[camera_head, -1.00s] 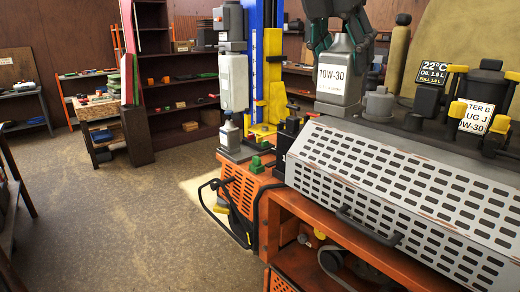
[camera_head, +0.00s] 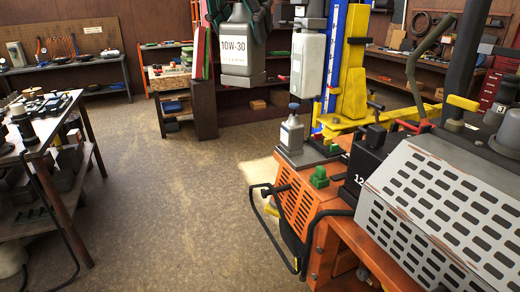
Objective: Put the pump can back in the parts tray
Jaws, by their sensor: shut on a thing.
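The grey can labelled 10W-30 (camera_head: 235,62), which I take to be the pump can, hangs upright in the air at the top middle. My gripper (camera_head: 246,12) is shut on its upper part, and the fingers hide its top. The frame's upper edge cuts off the rest of my gripper. The can is well above the floor and clear of the orange mower. I cannot make out a parts tray for certain; small parts lie on the bench (camera_head: 22,155) at the left edge.
Open floor (camera_head: 165,195) lies between bench and mower. Shelves line the back.

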